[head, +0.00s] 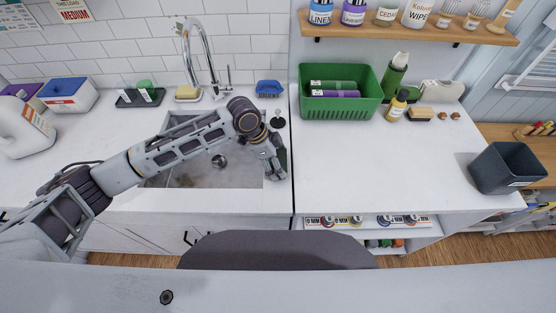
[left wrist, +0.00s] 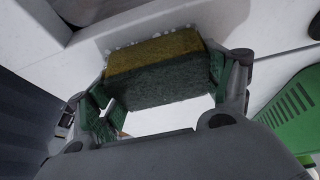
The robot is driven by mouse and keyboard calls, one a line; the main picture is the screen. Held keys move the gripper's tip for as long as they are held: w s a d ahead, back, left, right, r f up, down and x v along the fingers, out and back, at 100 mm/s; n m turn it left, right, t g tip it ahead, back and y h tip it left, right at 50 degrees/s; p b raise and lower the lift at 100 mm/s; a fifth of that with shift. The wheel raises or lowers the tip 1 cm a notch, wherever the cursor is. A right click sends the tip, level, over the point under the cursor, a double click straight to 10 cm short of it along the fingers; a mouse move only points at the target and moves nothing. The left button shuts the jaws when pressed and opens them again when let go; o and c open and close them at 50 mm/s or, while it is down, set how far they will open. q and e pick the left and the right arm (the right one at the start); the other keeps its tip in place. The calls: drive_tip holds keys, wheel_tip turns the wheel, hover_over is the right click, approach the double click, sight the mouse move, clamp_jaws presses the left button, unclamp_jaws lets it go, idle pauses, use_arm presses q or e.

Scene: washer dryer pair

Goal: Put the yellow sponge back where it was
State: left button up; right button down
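The yellow sponge (left wrist: 155,50), with a dark green scrub side (left wrist: 160,84), is between the fingers of my left gripper in the left wrist view. Both finger pads appear to touch its ends. Small white specks lie along its far edge. In the head view my left gripper (head: 276,170) points down at the right edge of the sink (head: 215,170), low over the white counter. The gripper largely hides the sponge there. My right gripper is not in view.
A faucet (head: 196,60), a yellow block on a dish (head: 187,92) and a blue labelled item (head: 268,88) stand behind the sink. A green basket (head: 340,107) with bottles is at the back right. A dark bin (head: 508,168) is far right. The right counter's front is clear.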

use_arm(q)
drive_tip(key=o, duration=0.4)
drive_tip(key=shift+r, duration=0.15)
drive_tip(key=shift+b+v, duration=0.6)
drive_tip(key=shift+v, duration=5.4)
